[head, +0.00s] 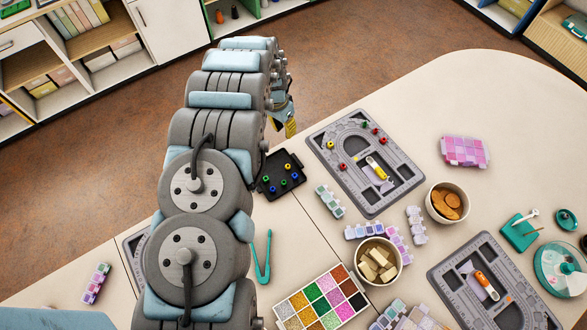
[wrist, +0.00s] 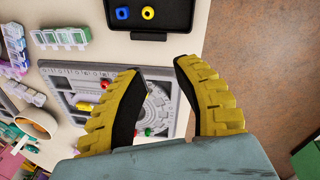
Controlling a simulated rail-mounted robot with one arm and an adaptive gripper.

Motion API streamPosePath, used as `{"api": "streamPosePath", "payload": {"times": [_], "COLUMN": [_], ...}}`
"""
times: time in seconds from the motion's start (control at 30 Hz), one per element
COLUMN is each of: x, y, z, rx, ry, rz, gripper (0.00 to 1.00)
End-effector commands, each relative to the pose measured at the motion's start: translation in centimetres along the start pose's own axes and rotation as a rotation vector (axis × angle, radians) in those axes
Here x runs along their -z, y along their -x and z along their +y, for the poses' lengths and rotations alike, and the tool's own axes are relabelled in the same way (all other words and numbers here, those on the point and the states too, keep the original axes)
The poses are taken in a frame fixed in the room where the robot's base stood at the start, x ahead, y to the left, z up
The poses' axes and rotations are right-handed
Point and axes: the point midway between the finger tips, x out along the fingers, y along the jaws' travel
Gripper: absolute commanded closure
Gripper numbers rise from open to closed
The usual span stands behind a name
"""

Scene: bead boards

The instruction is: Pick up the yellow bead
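One small yellow bead (head: 287,166) lies in the black tray (head: 301,181), with blue and green beads around it. A yellow bead (wrist: 147,12) also shows in the tray (wrist: 165,36) at the top of the wrist view, beside a blue bead (wrist: 122,12). Another yellow bead (head: 330,145) sits on the grey bead board (head: 345,192). My gripper (wrist: 157,66) is open, with nothing visible between its yellow, black-padded fingers. In the head view it hangs beyond the tray, partly hidden by my arm. The fingers cover part of the board in the wrist view.
The grey board holds red and green beads and a yellow-handled tool (head: 377,168).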

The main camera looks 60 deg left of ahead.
Motion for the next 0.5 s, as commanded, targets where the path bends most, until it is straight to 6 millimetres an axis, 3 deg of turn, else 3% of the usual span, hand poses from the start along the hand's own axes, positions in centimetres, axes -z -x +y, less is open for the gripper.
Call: {"api": "streamPosePath", "payload": {"times": [0.1,0.23,0.5], "x": [-1.7,-2.4,-2.4], "y": [0.7,0.7,-2.0], "z": [0.1,0.2,0.3], "rx": [-0.032,-0.046,-0.044], "ry": [0.009,0.012,0.008], "rz": [-0.033,-0.046,-0.044], "gripper": [0.69,0.69,0.69]}}
